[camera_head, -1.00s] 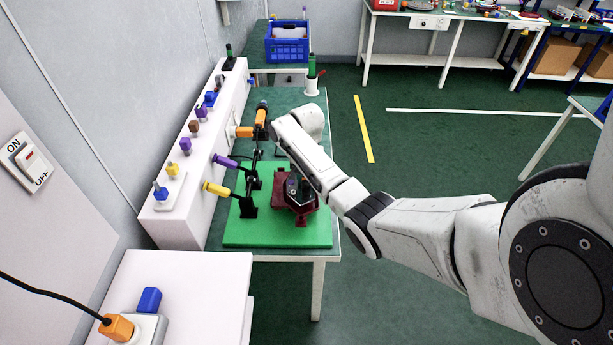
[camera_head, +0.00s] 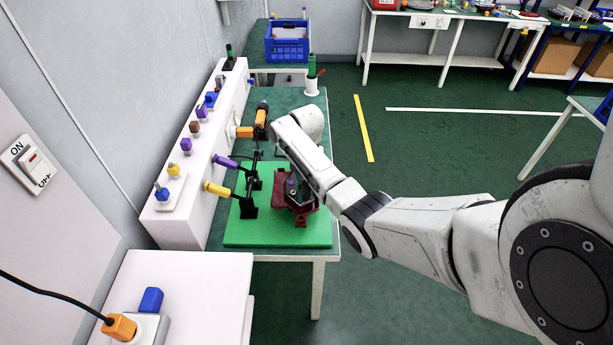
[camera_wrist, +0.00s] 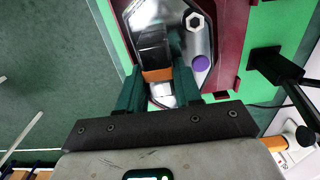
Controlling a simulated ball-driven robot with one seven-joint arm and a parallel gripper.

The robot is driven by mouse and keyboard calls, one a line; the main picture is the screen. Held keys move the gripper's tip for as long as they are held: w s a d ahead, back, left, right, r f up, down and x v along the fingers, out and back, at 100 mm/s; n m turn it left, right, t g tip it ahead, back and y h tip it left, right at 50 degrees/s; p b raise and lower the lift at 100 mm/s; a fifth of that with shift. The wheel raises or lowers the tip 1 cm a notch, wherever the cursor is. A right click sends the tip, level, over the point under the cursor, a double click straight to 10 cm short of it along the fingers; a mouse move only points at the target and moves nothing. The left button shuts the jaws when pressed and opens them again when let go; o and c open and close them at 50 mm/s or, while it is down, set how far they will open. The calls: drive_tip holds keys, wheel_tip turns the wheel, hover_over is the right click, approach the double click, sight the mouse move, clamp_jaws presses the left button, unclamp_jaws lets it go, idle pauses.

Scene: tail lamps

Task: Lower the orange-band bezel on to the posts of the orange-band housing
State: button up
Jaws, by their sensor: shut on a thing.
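My gripper (camera_wrist: 156,68) has dark green fingers shut on a dark part with an orange band (camera_wrist: 157,76), which I take to be the orange-band bezel. Below it in the wrist view lies a silver-grey housing (camera_wrist: 199,48) with a hex-shaped feature and a purple round spot. The housing sits in a dark red cradle (camera_wrist: 232,40), which also shows in the head view (camera_head: 299,218). Whether the bezel touches the housing or its posts cannot be told. In the head view my arm hides the gripper and most of the bezel.
The cradle stands on a green mat (camera_head: 250,233) on the table. Left of it are black stands and yellow (camera_head: 217,189) and purple (camera_head: 226,162) handles along a white ledge (camera_head: 186,222). A black post (camera_wrist: 275,64) stands right of the cradle in the wrist view.

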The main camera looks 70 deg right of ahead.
drive_tip(key=shift+f, duration=0.25)
drive_tip(key=shift+f+b, duration=0.9)
drive_tip(key=shift+f, duration=0.4)
drive_tip(key=o, duration=1.2)
drive_tip(key=shift+c, duration=0.2)
drive_tip(key=shift+r, duration=0.1)
wheel_tip(320, 180, up, 11)
drive_tip(key=shift+f+b, duration=0.15)
drive_tip(key=shift+b, duration=0.15)
